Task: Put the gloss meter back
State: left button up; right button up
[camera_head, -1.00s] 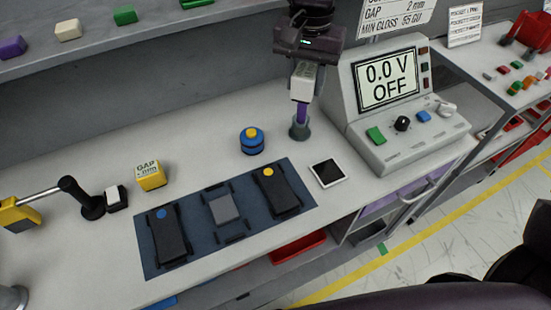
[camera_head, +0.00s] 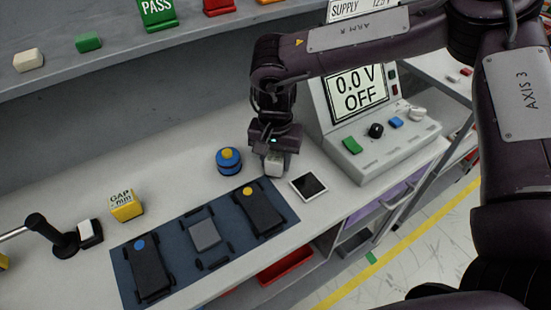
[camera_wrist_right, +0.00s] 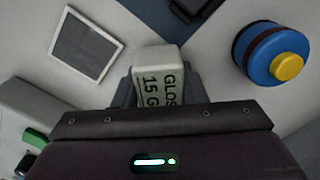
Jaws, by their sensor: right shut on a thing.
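The gloss meter (camera_head: 275,164) is a small white block with dark lettering. In the right wrist view the gloss meter (camera_wrist_right: 158,88) shows "GLOS" and "15 G" between the fingers. My right gripper (camera_head: 274,155) is shut on it, low over the bench between the blue button and the framed dark tile. I cannot tell whether its underside touches the bench. The grey round-footed stand seen earlier is hidden behind my right gripper. My left gripper is not in view.
A blue button with a yellow top (camera_head: 229,160) stands left of my right gripper. A white-framed dark tile (camera_head: 308,185) lies right of it. The blue mat (camera_head: 178,246) holds several dark parts. The meter console (camera_head: 372,150) reads "0.0 V OFF". A yellow gap block (camera_head: 125,205) stands at left.

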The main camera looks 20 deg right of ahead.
jog(key=shift+f, duration=0.2)
jog(key=o, duration=1.2)
jog(key=shift+f, duration=0.15)
jog(key=shift+c, duration=0.2)
